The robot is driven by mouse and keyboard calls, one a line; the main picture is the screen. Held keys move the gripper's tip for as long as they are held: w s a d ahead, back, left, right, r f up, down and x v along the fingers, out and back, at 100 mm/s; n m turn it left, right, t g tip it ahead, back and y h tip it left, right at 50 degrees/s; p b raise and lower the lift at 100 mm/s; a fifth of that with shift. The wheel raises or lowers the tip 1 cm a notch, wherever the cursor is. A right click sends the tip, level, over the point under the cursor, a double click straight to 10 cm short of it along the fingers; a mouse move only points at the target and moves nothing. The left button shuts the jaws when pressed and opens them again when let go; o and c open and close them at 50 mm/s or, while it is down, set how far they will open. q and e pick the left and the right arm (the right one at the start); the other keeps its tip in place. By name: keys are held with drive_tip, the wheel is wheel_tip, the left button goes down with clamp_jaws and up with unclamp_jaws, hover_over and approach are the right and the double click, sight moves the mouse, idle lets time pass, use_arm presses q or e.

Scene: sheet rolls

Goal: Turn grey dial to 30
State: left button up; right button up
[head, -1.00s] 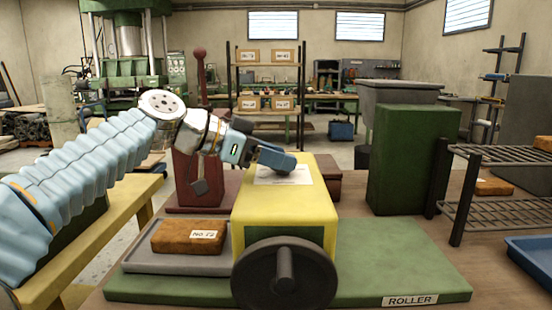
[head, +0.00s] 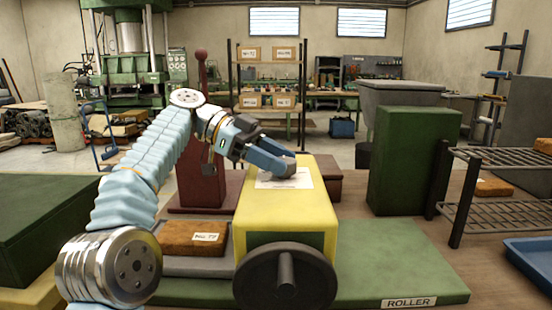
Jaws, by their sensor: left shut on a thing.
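The yellow roller housing (head: 287,212) stands on a green base marked ROLLER (head: 408,302). On its top lies a white plate (head: 294,181), and the grey dial (head: 288,166) sits on it, partly hidden by my fingers. My left gripper (head: 284,160) reaches over from the left and is shut on the grey dial, one blue finger on the near side and one on the far side. Any scale marks are too small to read. My right gripper is not in view.
A dark handwheel (head: 262,287) is on the housing's front. An orange-brown block (head: 190,239) lies on a grey tray at left. A tall green box (head: 412,160) and a wire rack (head: 505,208) stand at right. A dark red lever stand (head: 212,186) is behind.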

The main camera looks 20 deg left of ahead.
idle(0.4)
use_arm(q)
drive_tip(key=o, duration=1)
drive_tip(key=shift+o, duration=0.2)
